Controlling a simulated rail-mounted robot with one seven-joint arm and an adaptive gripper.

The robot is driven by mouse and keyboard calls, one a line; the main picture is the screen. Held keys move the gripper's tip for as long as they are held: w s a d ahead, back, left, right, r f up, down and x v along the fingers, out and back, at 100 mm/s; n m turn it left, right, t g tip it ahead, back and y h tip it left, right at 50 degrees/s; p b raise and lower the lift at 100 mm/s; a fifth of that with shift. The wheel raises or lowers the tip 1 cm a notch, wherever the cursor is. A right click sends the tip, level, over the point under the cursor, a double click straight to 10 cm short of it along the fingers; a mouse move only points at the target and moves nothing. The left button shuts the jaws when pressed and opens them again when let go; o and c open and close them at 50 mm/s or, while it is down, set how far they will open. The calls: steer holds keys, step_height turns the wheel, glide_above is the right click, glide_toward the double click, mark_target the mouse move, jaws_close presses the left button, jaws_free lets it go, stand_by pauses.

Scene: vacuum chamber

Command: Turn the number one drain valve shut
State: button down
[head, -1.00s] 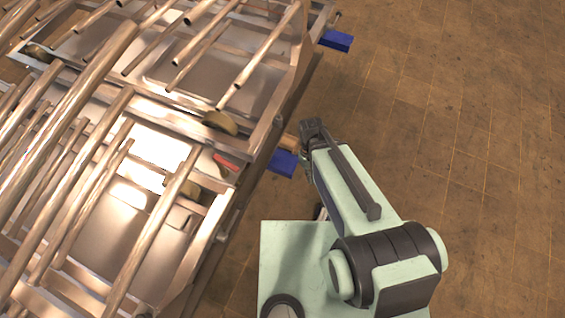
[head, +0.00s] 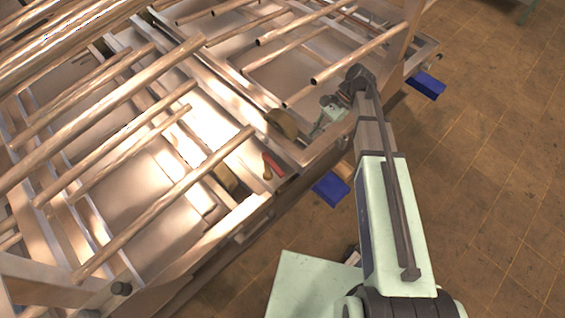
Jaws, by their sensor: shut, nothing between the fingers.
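A small red handle (head: 274,165) on a brass-coloured fitting (head: 267,173) sits inside the metal frame (head: 240,218), near its right side. It looks like a valve lever, but I see no number on it. My gripper (head: 318,128) is over the frame, up and to the right of the red handle and apart from it. It is small and partly hidden by my wrist; its fingers are shut and hold nothing. Whether it touches the frame cannot be told.
Long metal pipes (head: 160,205) cross above the frame. A round brown disc (head: 281,123) lies between the red handle and my gripper. Blue blocks (head: 330,188) (head: 426,85) stick out from the frame's right side. The tiled floor (head: 490,190) to the right is clear.

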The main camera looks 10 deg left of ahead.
mark_target(273, 164)
steer(key=shift+s+f+m, duration=0.25)
steer(key=shift+s+m, duration=0.15)
steer(key=p+x, duration=0.2)
steer(key=x, duration=0.6)
steer(key=shift+s+a+f, duration=0.1)
steer(key=shift+s+a, duration=0.1)
steer(key=shift+s+a+f+p, duration=0.15)
steer(key=shift+s+a+p, duration=0.2)
steer(key=shift+s+a, duration=0.45)
steer(key=shift+s+a+f+p, duration=0.15)
steer(key=shift+s+a+p, duration=0.15)
steer(key=shift+s+a, duration=0.45)
steer(key=shift+s+d, duration=0.1)
steer(key=shift+s, duration=0.1)
